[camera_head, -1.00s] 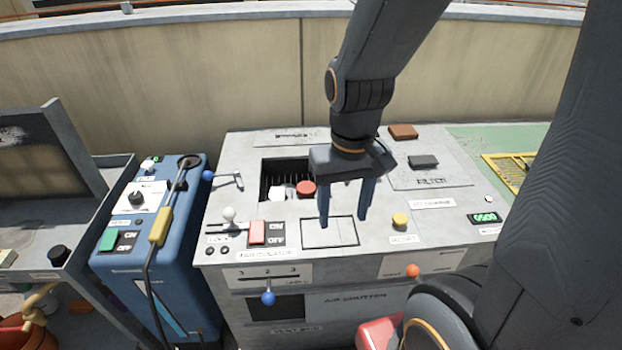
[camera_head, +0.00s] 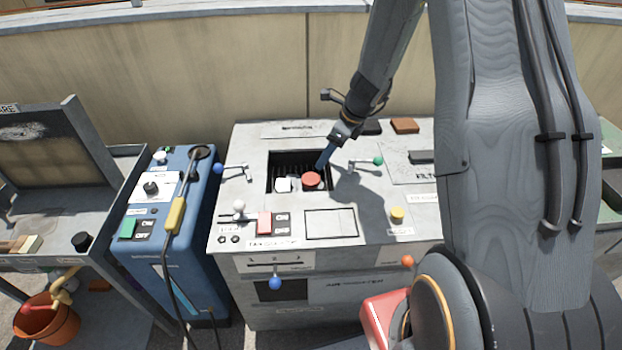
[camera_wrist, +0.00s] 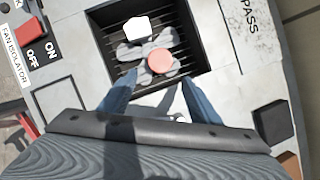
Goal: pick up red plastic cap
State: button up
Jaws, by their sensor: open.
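The red plastic cap (camera_head: 312,180) is a round disc in the recessed dark opening of the grey cabinet top. It also shows in the wrist view (camera_wrist: 160,62), over a grey fan-like shape and dark slats. My gripper (camera_head: 322,163) is just behind and above the cap's right side in the head view. In the wrist view its two blue fingers (camera_wrist: 152,85) are spread apart. The cap lies just beyond the fingertips, roughly between their lines, and is not held.
A white piece (camera_head: 283,185) lies left of the cap in the same opening (camera_head: 270,170). A green-knobbed lever (camera_head: 378,160) stands right of the opening, a blue-knobbed lever (camera_head: 218,168) left. A dark block (camera_wrist: 272,122) and a brown block (camera_head: 405,125) lie on the cabinet top.

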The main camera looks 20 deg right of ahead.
aim_at(312, 179)
jog(key=shift+p+x, duration=1)
jog(key=shift+x, duration=4.95)
jog(key=shift+w, duration=0.1)
jog(key=c, duration=0.8)
